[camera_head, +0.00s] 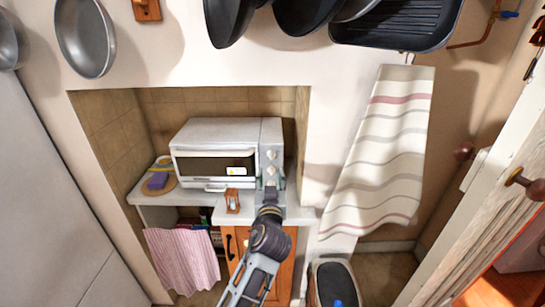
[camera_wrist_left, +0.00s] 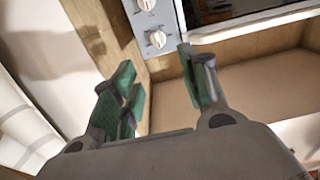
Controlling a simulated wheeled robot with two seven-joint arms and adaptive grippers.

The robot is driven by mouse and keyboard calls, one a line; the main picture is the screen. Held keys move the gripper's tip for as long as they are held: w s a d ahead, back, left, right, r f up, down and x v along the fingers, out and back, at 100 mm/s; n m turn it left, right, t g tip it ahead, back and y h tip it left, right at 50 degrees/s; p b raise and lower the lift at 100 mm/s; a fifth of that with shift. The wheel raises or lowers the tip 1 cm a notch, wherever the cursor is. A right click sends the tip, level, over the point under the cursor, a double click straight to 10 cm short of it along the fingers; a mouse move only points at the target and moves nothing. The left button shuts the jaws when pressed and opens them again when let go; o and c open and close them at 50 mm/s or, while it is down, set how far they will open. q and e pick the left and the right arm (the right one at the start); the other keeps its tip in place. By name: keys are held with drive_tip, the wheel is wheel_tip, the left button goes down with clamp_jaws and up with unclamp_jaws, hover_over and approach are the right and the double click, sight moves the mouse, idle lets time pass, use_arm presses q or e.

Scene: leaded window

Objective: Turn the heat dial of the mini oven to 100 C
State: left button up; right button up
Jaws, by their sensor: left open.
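The white mini oven (camera_head: 225,155) stands in a tiled niche with its door shut. Its control panel is at the right side of the front, with an upper dial (camera_head: 271,155) and a lower dial (camera_head: 271,170). Two white dials also show in the left wrist view, one nearer the fingers (camera_wrist_left: 157,40) and one at the top edge (camera_wrist_left: 146,5). Their markings are too small to read, so I cannot tell which sets heat. My left gripper (camera_head: 271,186) is open and empty, just in front of the panel's lower part. Its green-padded fingers (camera_wrist_left: 158,85) appear apart from both dials.
A small wooden-framed hourglass (camera_head: 232,201) stands on the counter in front of the oven. A round board with a purple sponge (camera_head: 157,181) lies left. A striped towel (camera_head: 385,150) hangs right of the niche. Pans (camera_head: 85,38) hang above.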

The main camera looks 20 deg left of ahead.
use_arm(q)
drive_tip(key=shift+w+d, duration=0.1)
drive_tip(key=shift+w, duration=0.05)
drive_tip(key=p, duration=0.1)
approach(271, 154)
drive_tip(key=p+x, duration=0.1)
drive_tip(key=x, duration=0.4)
drive_tip(key=shift+p+x, duration=0.5)
drive_tip(key=shift+x, duration=1)
drive_tip(key=shift+w+f, duration=0.1)
drive_tip(key=shift+w, duration=0.45)
